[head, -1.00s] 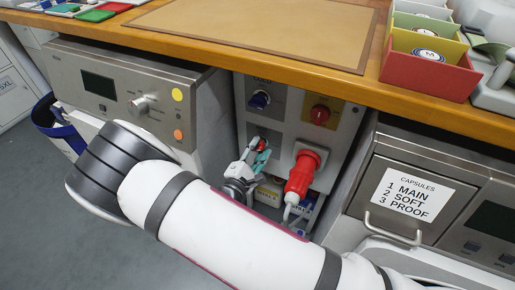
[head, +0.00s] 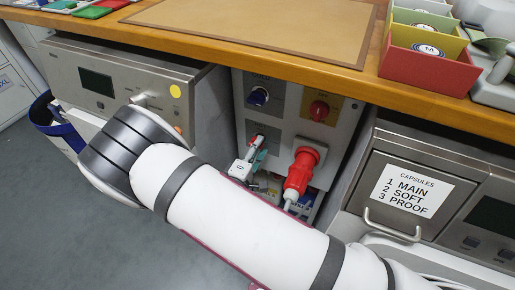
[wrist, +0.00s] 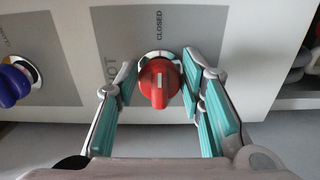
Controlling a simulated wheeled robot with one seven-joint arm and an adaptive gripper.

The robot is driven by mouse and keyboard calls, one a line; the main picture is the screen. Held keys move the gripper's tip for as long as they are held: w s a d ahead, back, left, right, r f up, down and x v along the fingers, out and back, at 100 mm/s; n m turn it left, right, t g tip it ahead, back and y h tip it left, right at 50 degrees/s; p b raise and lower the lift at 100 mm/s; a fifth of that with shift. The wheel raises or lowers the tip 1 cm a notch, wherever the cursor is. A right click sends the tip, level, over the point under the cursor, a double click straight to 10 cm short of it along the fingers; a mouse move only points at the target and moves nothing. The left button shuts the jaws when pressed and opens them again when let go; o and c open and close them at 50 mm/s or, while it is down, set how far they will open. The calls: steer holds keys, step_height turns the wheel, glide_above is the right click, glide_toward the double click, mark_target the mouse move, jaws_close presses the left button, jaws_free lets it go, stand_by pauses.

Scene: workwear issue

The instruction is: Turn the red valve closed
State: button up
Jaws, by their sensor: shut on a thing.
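The red valve (wrist: 159,83) is a round red knob with a raised bar handle, on a grey plate of the panel. In the wrist view the bar runs up and down the picture, in line with the word CLOSED above the knob. The word HOT is partly covered by a finger. My gripper (wrist: 159,88) has its teal-padded fingers on both sides of the knob and is shut on it. In the head view my gripper (head: 252,154) reaches the lower left of the panel, where the red valve (head: 256,140) shows only in part.
A blue valve (head: 258,97) sits above the red valve. A red knob (head: 319,110) on a yellow plate is at upper right, and a red plug (head: 299,174) with a cable hangs close right of my gripper. The wooden counter (head: 220,42) overhangs the panel.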

stand_by(0.3)
steer(key=o, duration=1.1)
steer(key=shift+s, duration=0.1)
steer(key=v, duration=1.1)
steer(key=shift+s+a, duration=0.15)
steer(key=shift+s, duration=0.25)
